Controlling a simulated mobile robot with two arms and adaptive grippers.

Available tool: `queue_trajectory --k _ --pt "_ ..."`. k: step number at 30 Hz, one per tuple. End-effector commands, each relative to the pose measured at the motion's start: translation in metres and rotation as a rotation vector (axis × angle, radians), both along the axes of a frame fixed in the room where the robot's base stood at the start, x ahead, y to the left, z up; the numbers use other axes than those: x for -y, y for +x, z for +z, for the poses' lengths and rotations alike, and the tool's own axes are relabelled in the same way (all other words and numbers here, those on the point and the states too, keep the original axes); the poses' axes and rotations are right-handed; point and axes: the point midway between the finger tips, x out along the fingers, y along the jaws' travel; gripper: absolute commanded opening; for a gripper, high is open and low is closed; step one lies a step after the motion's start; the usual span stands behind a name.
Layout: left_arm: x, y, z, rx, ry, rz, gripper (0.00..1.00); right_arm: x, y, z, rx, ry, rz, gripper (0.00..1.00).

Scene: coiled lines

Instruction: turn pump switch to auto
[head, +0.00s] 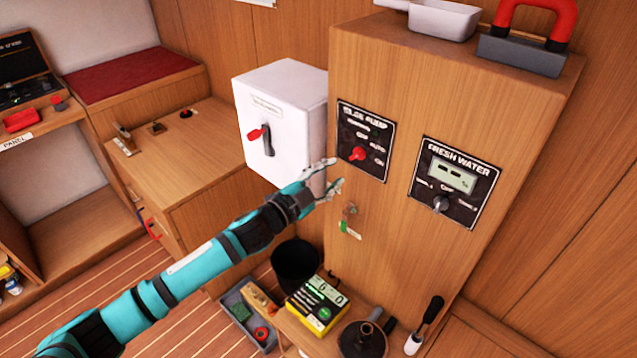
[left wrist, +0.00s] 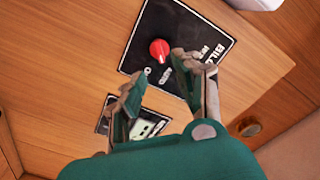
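The black bilge pump panel (head: 348,120) is on the front of the wooden cabinet, with a red switch knob (head: 358,153) on it. Small white position labels surround the knob, too small to read surely; I cannot tell which one it points to. My left gripper (head: 336,172) is open and empty, just left of and below the knob, in front of the panel. In the left wrist view the red knob (left wrist: 159,50) shows just beyond the gap between the two spread fingers (left wrist: 157,66), apparently apart from them. My right gripper is not in view.
A fresh water panel (head: 470,211) with a display and grey knob is right of the pump panel. A white box (head: 297,97) with a red-handled switch protrudes to the left. A key with a green tag (head: 349,230) hangs below. A black bin (head: 296,262) stands lower down.

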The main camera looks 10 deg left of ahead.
Motion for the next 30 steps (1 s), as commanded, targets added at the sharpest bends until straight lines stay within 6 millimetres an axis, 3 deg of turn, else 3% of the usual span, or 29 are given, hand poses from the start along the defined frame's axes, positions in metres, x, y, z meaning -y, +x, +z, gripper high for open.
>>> queue_trajectory --k 3,8,24,27,30 --pt "-0.012 -0.017 -0.001 -0.002 0.001 -0.001 0.33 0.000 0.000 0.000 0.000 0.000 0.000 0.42" --pt "-0.021 -0.029 -0.001 -0.001 0.001 0.000 0.33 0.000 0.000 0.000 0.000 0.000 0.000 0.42" --pt "-0.023 -0.031 -0.002 -0.003 0.000 0.003 0.33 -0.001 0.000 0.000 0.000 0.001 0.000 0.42" --pt "-0.031 -0.027 -0.021 -0.040 -0.004 0.030 0.33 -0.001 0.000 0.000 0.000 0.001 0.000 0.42" --pt "-0.049 -0.020 -0.065 -0.127 -0.015 0.098 0.33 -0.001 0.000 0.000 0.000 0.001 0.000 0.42"
